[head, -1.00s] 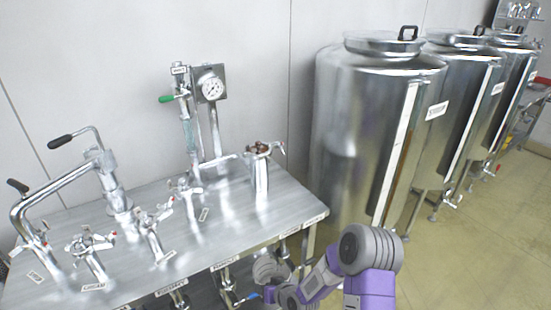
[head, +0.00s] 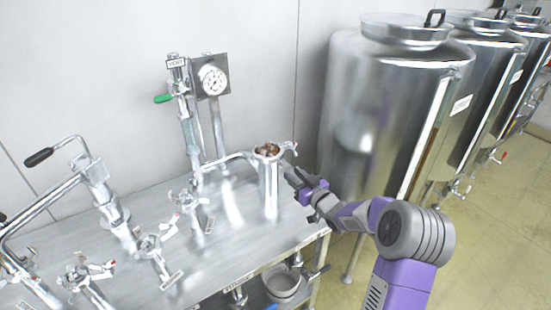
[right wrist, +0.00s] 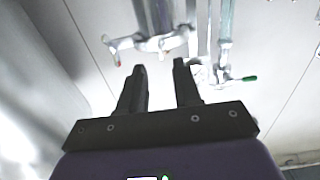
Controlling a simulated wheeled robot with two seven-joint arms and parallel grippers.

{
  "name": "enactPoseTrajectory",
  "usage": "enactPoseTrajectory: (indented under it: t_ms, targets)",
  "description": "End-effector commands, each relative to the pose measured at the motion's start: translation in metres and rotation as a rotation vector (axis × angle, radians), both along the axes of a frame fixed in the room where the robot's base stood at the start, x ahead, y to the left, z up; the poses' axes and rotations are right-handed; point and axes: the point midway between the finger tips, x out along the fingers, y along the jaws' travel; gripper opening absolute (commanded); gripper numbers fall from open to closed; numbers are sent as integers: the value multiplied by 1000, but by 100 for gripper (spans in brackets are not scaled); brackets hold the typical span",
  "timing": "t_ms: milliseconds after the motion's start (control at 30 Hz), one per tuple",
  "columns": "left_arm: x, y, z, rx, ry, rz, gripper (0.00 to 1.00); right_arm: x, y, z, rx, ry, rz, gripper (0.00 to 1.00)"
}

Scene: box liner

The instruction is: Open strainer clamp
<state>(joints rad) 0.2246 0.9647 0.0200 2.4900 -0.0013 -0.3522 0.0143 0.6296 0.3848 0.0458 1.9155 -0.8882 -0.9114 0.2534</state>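The strainer (head: 269,190) is an upright steel cylinder near the right end of the steel table, with brownish material at its top. Its clamp (head: 287,149) shows as a small metal piece sticking out right of the rim. In the right wrist view, where things appear upside down, the clamp (right wrist: 150,42) has red-tipped ends and lies just beyond the fingertips. My right gripper (head: 291,174) is right of the strainer, slightly below the clamp. In the right wrist view, the right gripper (right wrist: 158,67) is open, with nothing between its fingers. My left gripper is out of view.
A gauge (head: 213,80) and a green-handled valve (head: 163,98) stand behind the strainer. Several labelled pipe fittings fill the table's left and front. A large steel tank (head: 375,120) stands close to the right. A bowl (head: 284,283) is below the table edge.

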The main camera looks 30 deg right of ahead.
Motion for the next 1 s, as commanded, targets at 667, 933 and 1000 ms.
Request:
enactPoseTrajectory:
  t_ms: [667, 933, 1000]
  targets:
    - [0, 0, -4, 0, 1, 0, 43, 72, 7, -1, 2, 1, 1, 33]
    - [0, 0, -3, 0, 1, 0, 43, 72, 6, -1, 2, 1, 0, 25]
    - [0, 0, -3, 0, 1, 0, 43, 72, 6, -1, 2, 1, 0, 15]
